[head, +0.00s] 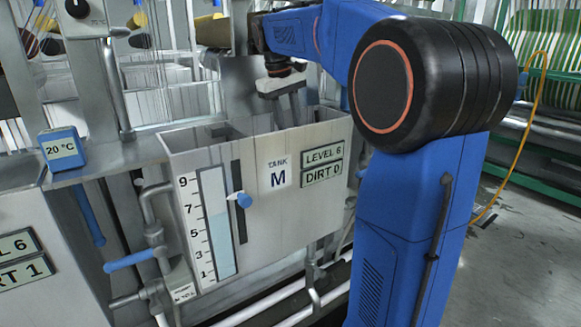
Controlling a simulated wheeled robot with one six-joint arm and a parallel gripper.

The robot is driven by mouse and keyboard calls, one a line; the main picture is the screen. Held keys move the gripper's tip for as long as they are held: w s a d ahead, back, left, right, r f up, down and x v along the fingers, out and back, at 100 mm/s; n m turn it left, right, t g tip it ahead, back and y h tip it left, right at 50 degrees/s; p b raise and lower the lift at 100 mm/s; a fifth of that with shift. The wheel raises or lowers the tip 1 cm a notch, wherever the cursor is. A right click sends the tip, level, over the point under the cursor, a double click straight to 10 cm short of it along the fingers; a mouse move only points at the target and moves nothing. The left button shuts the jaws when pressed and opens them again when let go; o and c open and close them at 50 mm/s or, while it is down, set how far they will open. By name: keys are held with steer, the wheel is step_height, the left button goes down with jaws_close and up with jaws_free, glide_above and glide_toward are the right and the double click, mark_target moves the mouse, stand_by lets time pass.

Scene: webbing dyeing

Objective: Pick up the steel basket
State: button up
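No steel basket can be clearly made out in the head view. My gripper (287,108) points down at the open top of the grey tank marked M (310,185), toward its right half. Its fingers are small and dark here, and their tips reach about the tank's rim. I cannot tell whether they are open or shut, or whether they touch anything. The front wall hides most of the tank's inside. A small dark shape (222,131) shows at the tank's left inside; I cannot tell what it is.
The tank has a level gauge (215,222), a blue-knobbed slider (240,200) and labels reading LEVEL 6 and DIRT 0. A blue 20 °C box (62,148) stands at left. Open floor (530,240) lies at right.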

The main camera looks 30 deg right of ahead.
step_height(320, 180, down, 7)
steer(key=d, duration=0.1)
steer(key=shift+w+d+r, duration=0.2)
jaws_close()
stand_by(1.6)
